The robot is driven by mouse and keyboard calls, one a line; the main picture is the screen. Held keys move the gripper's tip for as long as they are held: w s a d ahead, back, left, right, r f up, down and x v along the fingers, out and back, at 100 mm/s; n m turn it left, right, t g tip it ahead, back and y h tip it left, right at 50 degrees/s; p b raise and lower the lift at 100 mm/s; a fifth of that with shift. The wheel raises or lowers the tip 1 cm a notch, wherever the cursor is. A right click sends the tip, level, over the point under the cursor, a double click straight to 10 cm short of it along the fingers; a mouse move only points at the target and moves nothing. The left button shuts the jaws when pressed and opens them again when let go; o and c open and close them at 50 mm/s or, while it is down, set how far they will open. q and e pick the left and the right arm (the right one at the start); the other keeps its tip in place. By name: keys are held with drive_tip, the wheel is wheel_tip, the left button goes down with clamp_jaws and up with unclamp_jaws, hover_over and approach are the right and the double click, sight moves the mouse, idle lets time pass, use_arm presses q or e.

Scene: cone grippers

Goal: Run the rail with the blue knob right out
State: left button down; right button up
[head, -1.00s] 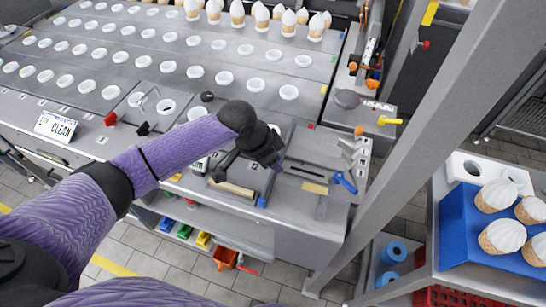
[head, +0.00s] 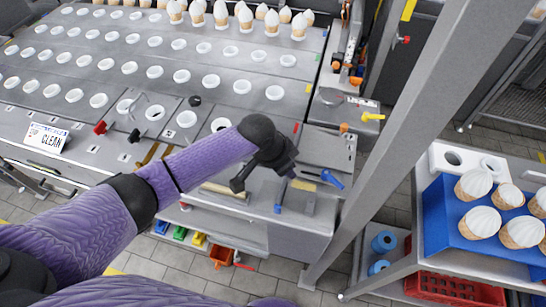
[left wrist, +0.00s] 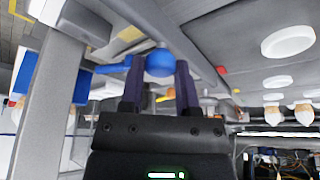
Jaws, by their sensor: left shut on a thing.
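My left gripper (head: 292,172) is over the right part of the machine's front deck. In the left wrist view its two dark fingers (left wrist: 159,85) are shut on the round blue knob (left wrist: 159,62). A thin bar with a small blue tip (head: 277,208) shows just below the gripper. The rail itself is mostly covered by my wrist, so I cannot tell how far out it stands. My right gripper is in neither view.
A blue lever (head: 332,178) lies just right of the gripper. Red (head: 100,128) and black (head: 134,136) handles stand to the left. A thick grey post (head: 400,130) rises on the right, before a blue tray (head: 433,215) of cones. Cup holes fill the deck behind.

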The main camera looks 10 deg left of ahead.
use_arm(q)
drive_tip(key=shift+c, duration=1.7)
unclamp_jaws()
drive_tip(key=p+v, duration=0.3)
drive_tip(key=v, duration=0.7)
drive_tip(key=shift+f, duration=0.1)
